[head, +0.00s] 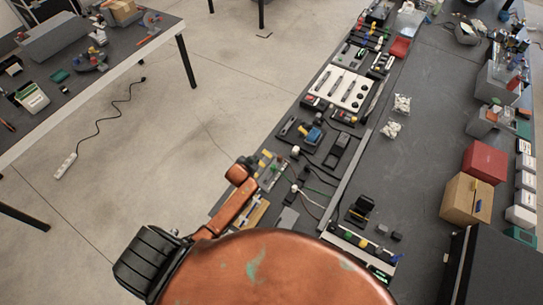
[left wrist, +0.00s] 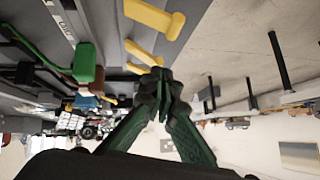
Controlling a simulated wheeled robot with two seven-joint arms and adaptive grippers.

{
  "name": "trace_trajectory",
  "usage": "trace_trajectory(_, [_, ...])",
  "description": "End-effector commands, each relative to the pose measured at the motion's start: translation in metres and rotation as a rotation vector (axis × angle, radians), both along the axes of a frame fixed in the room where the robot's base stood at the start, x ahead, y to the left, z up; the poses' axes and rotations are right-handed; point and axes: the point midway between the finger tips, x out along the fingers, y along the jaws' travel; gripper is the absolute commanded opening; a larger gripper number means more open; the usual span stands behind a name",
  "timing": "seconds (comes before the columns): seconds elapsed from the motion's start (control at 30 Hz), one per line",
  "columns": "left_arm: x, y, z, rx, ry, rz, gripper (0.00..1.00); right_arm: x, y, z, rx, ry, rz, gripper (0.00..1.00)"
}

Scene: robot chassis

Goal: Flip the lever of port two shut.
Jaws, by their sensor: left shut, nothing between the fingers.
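My left gripper (left wrist: 158,85) shows in the left wrist view with its dark fingers together and nothing between them. Two yellow levers stand near its fingertips: a large one (left wrist: 155,18) at the top and a smaller one (left wrist: 143,52) just above the tips. I cannot tell whether the fingertips touch the smaller one, nor which lever belongs to port two. In the head view small yellow parts (head: 266,157) show on the board at the table's left edge. My orange arm covers much of the area there, and the fingers cannot be made out. My right gripper is not in view.
A green connector (left wrist: 88,62) with a green cable lies left of my gripper. The long dark table (head: 430,130) carries several devices, a cardboard box (head: 467,198) and a red box (head: 484,161). Open floor lies left of it. A power strip (head: 65,166) lies on the floor.

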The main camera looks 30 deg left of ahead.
Motion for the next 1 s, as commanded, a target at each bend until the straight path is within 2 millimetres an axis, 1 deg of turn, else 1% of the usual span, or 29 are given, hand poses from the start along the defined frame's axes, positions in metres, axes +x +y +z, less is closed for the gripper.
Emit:
trace_trajectory(0.17, [-0.001,0.001,-0.002,0.0,0.001,0.002,0.0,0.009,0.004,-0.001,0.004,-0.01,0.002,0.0])
trace_trajectory(0.3, [0.0,-0.001,-0.003,0.0,0.0,0.0,0.0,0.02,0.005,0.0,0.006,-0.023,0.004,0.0])
trace_trajectory(0.37, [0.0,-0.003,-0.003,0.0,0.0,-0.001,0.0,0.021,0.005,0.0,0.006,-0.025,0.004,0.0])
trace_trajectory(0.53, [0.0,-0.011,-0.005,0.001,0.001,-0.003,0.0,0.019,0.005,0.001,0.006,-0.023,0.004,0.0])
trace_trajectory(0.7, [0.0,-0.017,-0.006,0.001,0.001,-0.003,0.0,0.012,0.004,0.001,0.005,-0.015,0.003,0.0])
trace_trajectory(0.83, [0.0,-0.017,-0.006,0.001,0.001,-0.003,0.0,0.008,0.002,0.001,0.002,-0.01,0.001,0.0])
trace_trajectory(1.0, [0.0,-0.017,-0.006,0.002,0.001,-0.003,0.0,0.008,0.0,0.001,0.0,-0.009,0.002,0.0])
